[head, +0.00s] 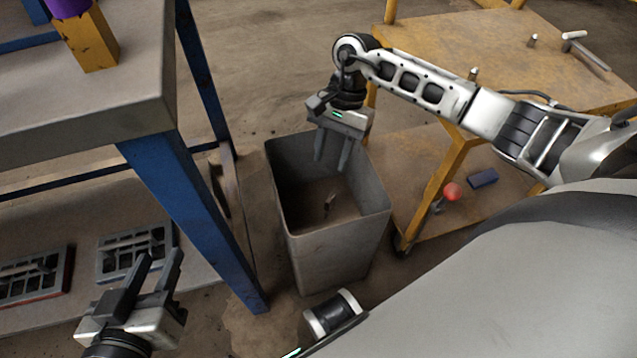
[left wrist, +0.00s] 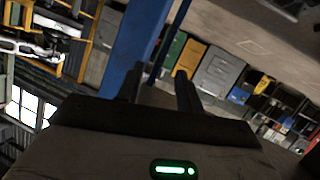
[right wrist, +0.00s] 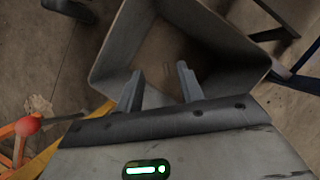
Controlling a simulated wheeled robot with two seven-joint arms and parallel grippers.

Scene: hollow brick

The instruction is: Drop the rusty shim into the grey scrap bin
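The grey scrap bin (head: 335,255) stands on the floor, open at the top. A small brownish piece that looks like the rusty shim (head: 328,204) shows inside the bin; I cannot tell whether it rests on the bottom. My right gripper (head: 332,154) is over the bin's far rim with its fingers pointing down, open and empty. In the right wrist view the bin (right wrist: 225,35) lies beyond the open right fingers (right wrist: 160,86). My left gripper (head: 152,272) is open and empty, low at the left; its parted fingers also show in the left wrist view (left wrist: 160,85).
A workbench with blue legs (head: 185,190) stands left of the bin, with a yellow block (head: 88,40) on top and dark slotted trays (head: 135,250) below. A yellow cart (head: 470,50) stands at the right; its lower shelf carries a red ball (head: 452,191) and a blue block (head: 482,178).

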